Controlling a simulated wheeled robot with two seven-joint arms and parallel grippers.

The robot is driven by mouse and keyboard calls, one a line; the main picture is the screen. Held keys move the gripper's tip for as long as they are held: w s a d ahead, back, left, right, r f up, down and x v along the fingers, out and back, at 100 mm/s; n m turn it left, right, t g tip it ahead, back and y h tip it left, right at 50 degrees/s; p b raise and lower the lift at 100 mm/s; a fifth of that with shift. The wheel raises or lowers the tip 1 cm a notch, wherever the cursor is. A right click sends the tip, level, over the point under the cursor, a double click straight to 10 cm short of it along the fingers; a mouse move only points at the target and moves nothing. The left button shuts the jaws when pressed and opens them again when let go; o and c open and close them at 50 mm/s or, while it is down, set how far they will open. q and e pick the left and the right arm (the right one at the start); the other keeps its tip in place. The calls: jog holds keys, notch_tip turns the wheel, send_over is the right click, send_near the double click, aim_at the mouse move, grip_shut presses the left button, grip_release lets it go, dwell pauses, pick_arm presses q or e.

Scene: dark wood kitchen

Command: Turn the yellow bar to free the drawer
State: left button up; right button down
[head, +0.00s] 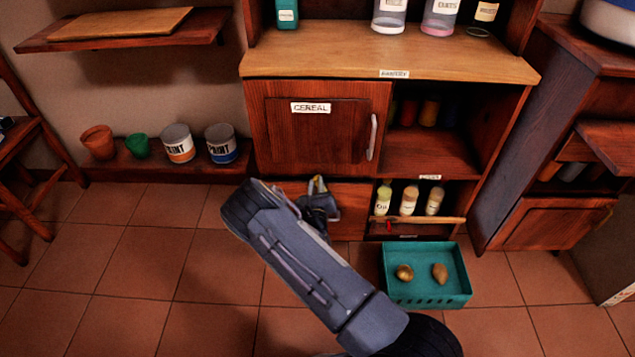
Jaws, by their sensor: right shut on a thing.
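The yellow bar (316,186) shows as a small piece at the front of the low wooden drawer (352,199), under the cereal cupboard door. My right gripper (318,192) is at the bar and shut on it. The gripper and my right arm hide most of the bar, so I cannot tell its full tilt. My arm also covers the left part of the drawer front. The drawer looks closed. My left gripper is not in view.
The cereal door (318,138) with its metal handle (372,137) is closed above. A shelf with bottles (409,201) is right of the drawer. A teal crate (425,298) with two potatoes stands on the floor. Paint cans (178,143) and pots stand left. Floor at left is clear.

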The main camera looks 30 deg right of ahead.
jog(key=n, duration=0.2)
jog(key=n+p, duration=0.1)
jog(key=shift+w+a+n, duration=0.1)
jog(key=shift+a+n, duration=0.1)
jog(key=shift+n, duration=0.2)
jog(key=shift+w+a+f+n+p, duration=0.1)
jog(key=shift+f+n+p, duration=0.15)
jog(key=shift+n, duration=1.3)
jog(key=shift+s+f+n+p, duration=0.1)
jog(key=shift+f+n+p, duration=0.2)
jog(key=shift+n, duration=1.2)
jog(key=shift+w+a+f+n+p, duration=0.1)
jog(key=shift+n+p, duration=0.25)
jog(key=shift+n, duration=1.5)
jog(key=c, duration=1.4)
grip_release()
jog(key=shift+o, duration=0.2)
